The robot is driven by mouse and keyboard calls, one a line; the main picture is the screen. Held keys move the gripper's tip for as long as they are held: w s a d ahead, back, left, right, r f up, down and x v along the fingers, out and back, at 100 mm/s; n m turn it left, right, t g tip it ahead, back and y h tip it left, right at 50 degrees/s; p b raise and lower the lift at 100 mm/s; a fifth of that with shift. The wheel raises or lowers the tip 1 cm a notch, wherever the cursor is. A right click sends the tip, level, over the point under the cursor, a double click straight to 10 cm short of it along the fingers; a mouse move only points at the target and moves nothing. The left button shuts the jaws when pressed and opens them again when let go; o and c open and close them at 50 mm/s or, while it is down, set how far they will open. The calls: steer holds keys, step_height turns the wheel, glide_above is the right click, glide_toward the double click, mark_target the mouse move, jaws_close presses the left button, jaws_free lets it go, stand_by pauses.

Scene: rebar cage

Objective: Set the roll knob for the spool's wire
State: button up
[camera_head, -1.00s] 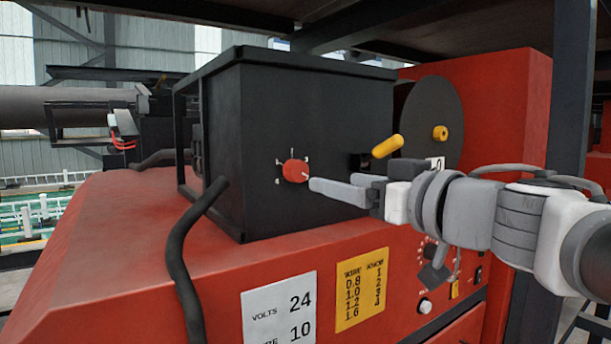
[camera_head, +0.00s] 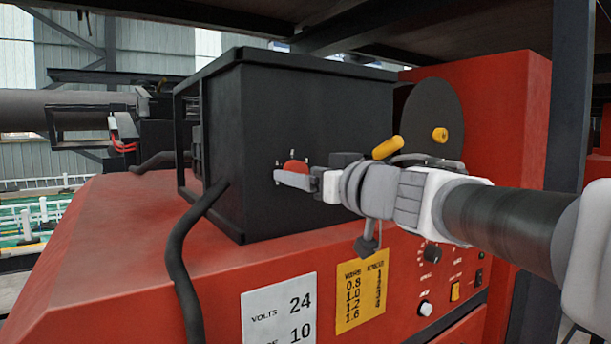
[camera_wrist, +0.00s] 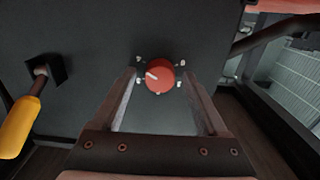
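The red roll knob (camera_head: 296,167) is on the side of the black feeder box (camera_head: 310,120). In the wrist view, the knob (camera_wrist: 160,76) has a white pointer aimed left and slightly up, with several small marks around it. My gripper (camera_head: 293,178) is at the knob, which its near finger partly covers in the head view. In the wrist view, my gripper (camera_wrist: 158,82) is open, one finger on each side of the knob with gaps showing. The spool (camera_head: 432,112) is a dark disc with a yellow hub; its label is hidden behind my arm.
A yellow chart (camera_head: 361,291) pairs wire sizes with knob numbers. A white card (camera_head: 279,310) reads volts 24. A yellow handle (camera_head: 387,147) sticks out right of the knob; it also shows in the wrist view (camera_wrist: 20,126). A black cable (camera_head: 180,262) hangs at left.

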jaws_close()
stand_by(0.3)
steer(key=n+b, duration=0.3)
steer(key=n, duration=2)
steer(key=shift+d+r+n+b, duration=0.1)
steer(key=shift+n+b, duration=0.2)
steer(key=shift+b, duration=0.05)
stand_by(0.4)
steer(key=shift+o, duration=0.5)
jaws_free()
